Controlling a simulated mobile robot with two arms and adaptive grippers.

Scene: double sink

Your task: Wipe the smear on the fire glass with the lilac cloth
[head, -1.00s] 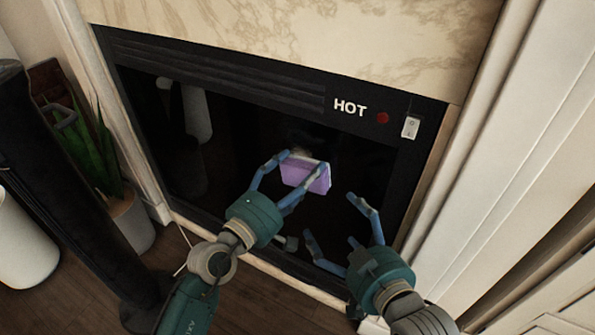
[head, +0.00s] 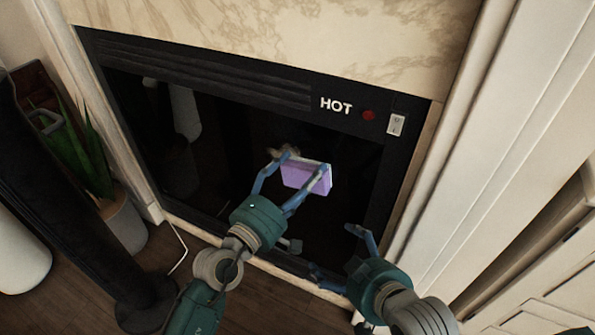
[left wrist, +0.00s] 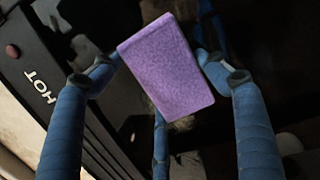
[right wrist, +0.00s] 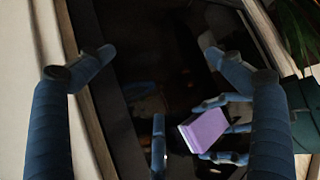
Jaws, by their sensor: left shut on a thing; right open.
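The fire glass (head: 225,145) is the dark pane in the black fireplace front. A pale brownish smear (head: 285,151) shows on it, just above and left of the lilac cloth (head: 304,180). My left gripper (head: 303,163) is shut on the cloth, a thick lilac block between its two fingers. The cloth (left wrist: 170,65) fills the middle of the left wrist view. Whether it touches the glass is unclear. My right gripper (head: 333,248) is open and empty, lower right of the cloth near the bottom of the glass.
Above the glass is a black panel with HOT lettering (head: 336,104), a red dot (head: 369,115) and a light switch (head: 396,124). A dark column (head: 75,190) and a potted plant (head: 90,165) stand left. White drawers (head: 540,270) stand right.

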